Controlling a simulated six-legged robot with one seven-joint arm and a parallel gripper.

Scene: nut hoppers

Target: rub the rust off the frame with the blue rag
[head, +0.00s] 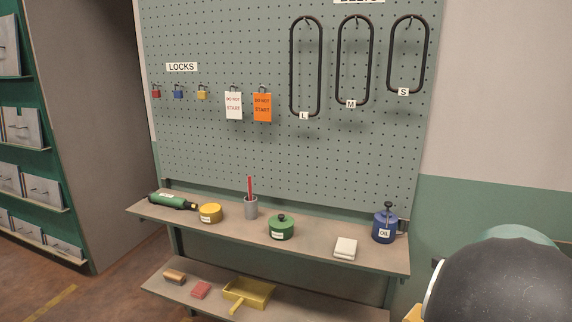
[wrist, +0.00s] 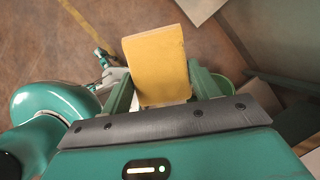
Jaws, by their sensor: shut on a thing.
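My gripper (wrist: 160,88) shows in the wrist view, its two green fingers shut on a yellow slab (wrist: 156,62). The slab is flat and roughly rectangular, and sticks out beyond the fingers. I see no blue rag in either view. No rust and no frame that I can pick out as the rusty one show. In the head view my gripper cannot be made out.
A pegboard (head: 220,45) carries padlocks, two tags and three black belts. A yellow dustpan (head: 250,291) lies lower.

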